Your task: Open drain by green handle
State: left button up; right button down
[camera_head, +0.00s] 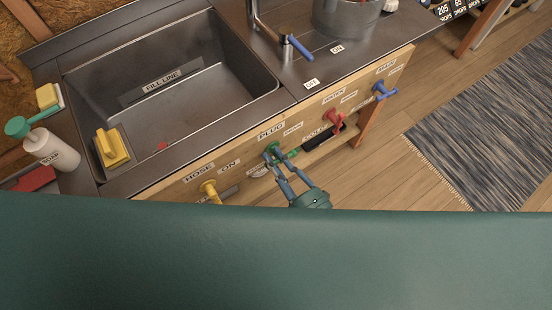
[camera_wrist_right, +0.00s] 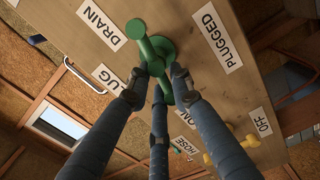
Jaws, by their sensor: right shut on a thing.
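The green handle (camera_head: 271,152) is on the wooden front panel of the sink counter, below the label PLUG. It also shows in the right wrist view (camera_wrist_right: 157,47), between the labels DRAIN (camera_wrist_right: 101,25) and PLUGGED (camera_wrist_right: 222,43). My right gripper (camera_head: 281,168) reaches up to it from below. In the right wrist view its dark fingertips (camera_wrist_right: 157,85) close around the lower part of the green handle. Part of the handle is hidden behind the fingers. My left gripper is not in view.
A yellow handle (camera_head: 209,188) is left of the green one; a red handle (camera_head: 333,117) and a blue handle (camera_head: 383,91) are right of it. A soap bottle (camera_head: 52,149) stands at left.

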jog(key=shift+s+a+f, duration=0.15)
jog(key=shift+s+f, duration=0.15)
jog(key=shift+f, duration=0.1)
jog(key=c, duration=1.5)
grip_release()
jog(key=shift+c, duration=0.2)
jog(key=shift+w, duration=0.1)
jog(key=v, duration=1.2)
jog(key=shift+r, duration=0.25)
jog(key=shift+a, duration=0.1)
